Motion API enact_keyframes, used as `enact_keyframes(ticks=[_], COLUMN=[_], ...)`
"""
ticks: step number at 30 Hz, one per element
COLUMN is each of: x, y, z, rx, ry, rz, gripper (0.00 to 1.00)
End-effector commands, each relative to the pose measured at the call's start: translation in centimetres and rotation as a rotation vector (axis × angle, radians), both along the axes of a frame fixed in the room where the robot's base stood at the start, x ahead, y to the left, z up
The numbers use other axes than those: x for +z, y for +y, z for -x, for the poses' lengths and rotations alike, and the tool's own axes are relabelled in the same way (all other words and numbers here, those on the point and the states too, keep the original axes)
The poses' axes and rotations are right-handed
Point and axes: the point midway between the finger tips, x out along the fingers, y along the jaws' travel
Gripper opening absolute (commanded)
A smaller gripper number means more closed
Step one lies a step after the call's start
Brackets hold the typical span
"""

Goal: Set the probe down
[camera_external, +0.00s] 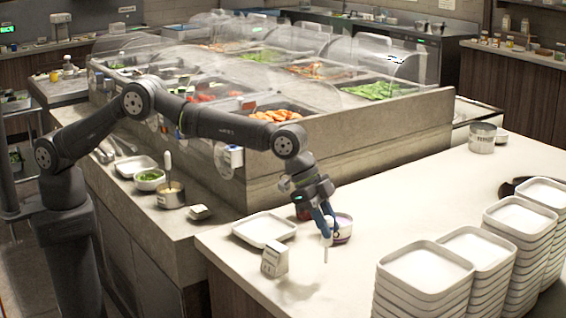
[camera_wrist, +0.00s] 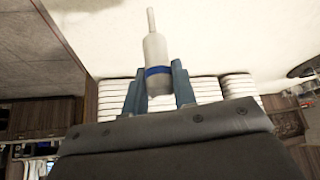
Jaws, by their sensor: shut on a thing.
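The probe (camera_wrist: 154,50) is a white handle with a blue band and a thinner tip. My gripper (camera_wrist: 158,72) is shut on it, with one blue-grey finger on each side. In the external view my gripper (camera_external: 328,220) holds the probe (camera_external: 326,241) over the light counter (camera_external: 340,285), its thin tip pointing down. I cannot tell whether the tip touches the counter.
A white square tray (camera_external: 264,230) lies left of my gripper. A small round container (camera_external: 343,229) is close behind it, partly hidden. Tall stacks of white trays (camera_external: 425,275) fill the right front. A metal container (camera_external: 482,138) stands at the back right. The counter's middle is clear.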

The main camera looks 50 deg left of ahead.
Motion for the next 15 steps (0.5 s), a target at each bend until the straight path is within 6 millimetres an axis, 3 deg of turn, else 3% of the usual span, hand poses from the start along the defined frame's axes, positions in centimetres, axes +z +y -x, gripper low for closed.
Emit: enact_keyframes(ticks=[10,15], x=[-3.8,-4.1], y=[0.1,0.0], z=[0.0,-0.1], rx=[0.000,0.000], ry=[0.001,0.000], rz=[-0.002,-0.001], gripper=[0.02,0.02])
